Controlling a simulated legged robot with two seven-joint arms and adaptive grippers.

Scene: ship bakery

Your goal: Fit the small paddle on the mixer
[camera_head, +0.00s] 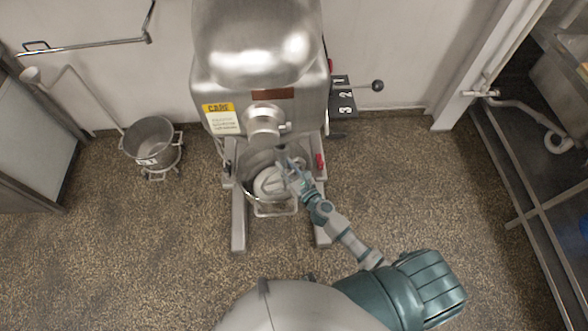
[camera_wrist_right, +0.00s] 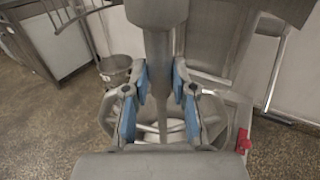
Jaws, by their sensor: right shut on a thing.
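The mixer (camera_head: 255,75) stands against the back wall, its round steel hub (camera_head: 264,122) above the bowl (camera_head: 250,160). The small paddle (camera_head: 268,183) is pale grey and flat, and shows in and over the bowl's opening, below the hub. My right gripper (camera_head: 284,163) reaches in from the lower right and is shut on the paddle, just below and right of the hub. In the right wrist view the blue-padded fingers (camera_wrist_right: 158,95) stand on both sides of a grey upright shaft (camera_wrist_right: 157,65) under the hub (camera_wrist_right: 156,12). Whether paddle and hub touch is unclear. My left gripper is out of view.
A spare steel bowl (camera_head: 149,138) stands on the floor at left. A gear lever with a black knob (camera_head: 377,86) sticks out at the mixer's right. The mixer's legs (camera_head: 238,228) flank the bowl. A steel sink unit (camera_head: 560,75) stands at far right.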

